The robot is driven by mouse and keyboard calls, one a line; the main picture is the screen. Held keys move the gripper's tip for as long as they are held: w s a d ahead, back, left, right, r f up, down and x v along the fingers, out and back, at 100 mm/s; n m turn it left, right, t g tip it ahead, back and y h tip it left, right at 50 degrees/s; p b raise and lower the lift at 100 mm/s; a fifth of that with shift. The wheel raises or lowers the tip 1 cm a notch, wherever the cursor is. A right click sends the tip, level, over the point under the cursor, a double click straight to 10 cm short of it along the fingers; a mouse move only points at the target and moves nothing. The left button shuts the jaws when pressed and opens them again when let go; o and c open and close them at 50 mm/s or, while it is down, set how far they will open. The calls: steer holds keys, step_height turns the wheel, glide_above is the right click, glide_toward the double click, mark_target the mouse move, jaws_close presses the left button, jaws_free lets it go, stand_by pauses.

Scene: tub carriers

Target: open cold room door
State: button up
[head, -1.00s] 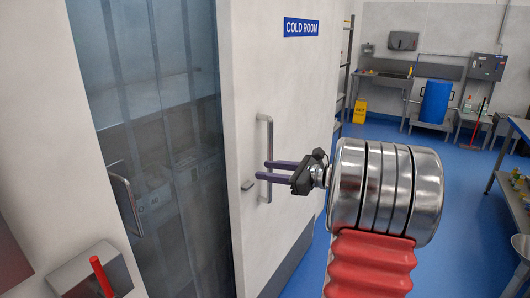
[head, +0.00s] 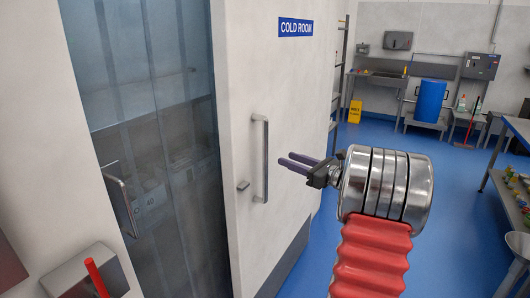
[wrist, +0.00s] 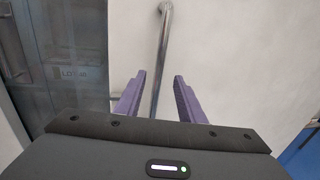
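The cold room door (head: 285,95) is a white panel with a blue COLD ROOM sign (head: 297,27). It stands to the right of a doorway with a clear strip curtain (head: 150,130), and the doorway is uncovered. An upright metal bar handle (head: 260,158) is on the door near its left edge; it also shows in the wrist view (wrist: 162,45). My gripper (head: 286,159) is open and empty, to the right of the handle and apart from it. In the wrist view its purple fingers (wrist: 160,74) are spread, with the handle ahead between their lines.
A second bar handle (head: 121,205) is left of the doorway, above a grey box (head: 75,272) with a red lever. A yellow wet-floor sign (head: 355,111), a blue drum (head: 430,101) and a shelf table (head: 505,175) stand to the right. Blue floor between is clear.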

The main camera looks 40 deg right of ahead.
steer(key=w+a, duration=0.1)
steer(key=w, duration=1)
steer(key=shift+w+a, duration=0.3)
steer(key=shift+a, duration=0.05)
jaws_close()
